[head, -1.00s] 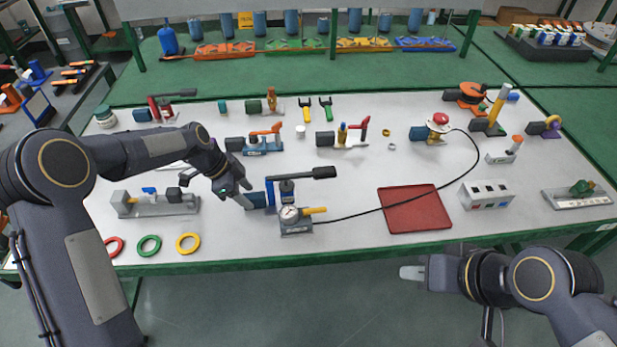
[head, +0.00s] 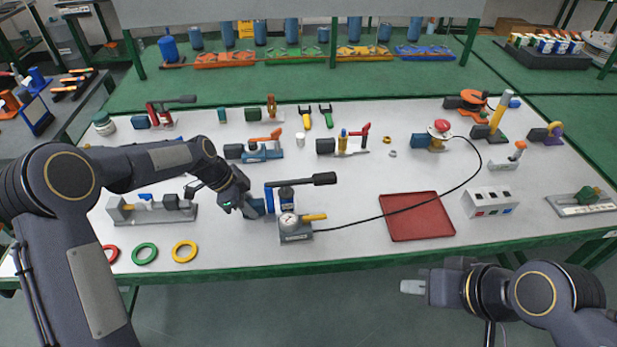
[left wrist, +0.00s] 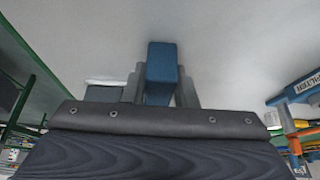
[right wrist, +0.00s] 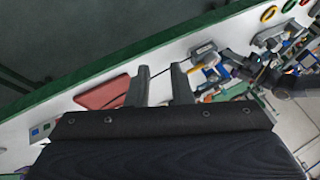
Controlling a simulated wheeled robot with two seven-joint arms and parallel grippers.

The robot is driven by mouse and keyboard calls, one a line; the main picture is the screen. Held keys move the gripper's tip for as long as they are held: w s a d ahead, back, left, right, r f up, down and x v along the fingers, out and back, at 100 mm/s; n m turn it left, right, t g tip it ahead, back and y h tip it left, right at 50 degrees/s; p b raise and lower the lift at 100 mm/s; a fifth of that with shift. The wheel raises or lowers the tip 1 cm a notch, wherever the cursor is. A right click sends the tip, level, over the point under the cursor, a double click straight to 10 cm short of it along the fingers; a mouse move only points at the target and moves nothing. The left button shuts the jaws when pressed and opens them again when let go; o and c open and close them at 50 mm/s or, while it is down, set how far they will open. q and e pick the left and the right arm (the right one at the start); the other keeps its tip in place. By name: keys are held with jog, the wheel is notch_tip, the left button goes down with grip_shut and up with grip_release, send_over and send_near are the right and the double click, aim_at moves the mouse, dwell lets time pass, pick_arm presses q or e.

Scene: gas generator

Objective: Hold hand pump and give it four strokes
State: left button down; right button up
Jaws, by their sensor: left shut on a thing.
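The hand pump (head: 295,237) stands near the front edge of the table. It has a round gauge (head: 288,220), a yellow-orange lever, a blue body part on its left and a long black handle (head: 315,180) pointing right. My left gripper (head: 259,206) is at the pump's left side, shut on its blue block. In the left wrist view the blue block (left wrist: 161,72) sits between the two fingers. The fingertips are partly hidden in the head view. My right gripper (head: 413,287) is off the table's front edge; the right wrist view shows its fingers (right wrist: 160,82) apart and empty.
A black hose (head: 400,209) runs from the pump over a red tray (head: 420,230) to a fixture with a red top (head: 440,127). A grey fixture (head: 150,212) and coloured rings (head: 145,253) lie left of the pump. Other fixtures stand farther back.

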jog(key=shift+c, duration=0.4)
jog(key=shift+w+r, duration=0.1)
jog(key=shift+c, duration=1.1)
jog(key=w+r, duration=0.1)
jog(key=w, duration=0.1)
jog(key=w+r+n, duration=0.1)
jog(key=w, duration=0.2)
jog(key=w+d+r+n+g, duration=0.1)
jog(key=w+r, duration=0.1)
jog(key=shift+w+r, duration=0.1)
jog(key=shift+w, duration=0.1)
grip_shut()
jog(key=n+g+h, duration=0.2)
jog(key=n, duration=0.4)
send_over(325, 174)
jog(key=shift+s+d+f, duration=0.1)
jog(key=shift+s+f, duration=0.1)
jog(key=shift+f, duration=0.35)
jog(key=shift+s+d+f, duration=0.1)
jog(key=shift+s+f, duration=0.1)
jog(key=shift+f, duration=3.3)
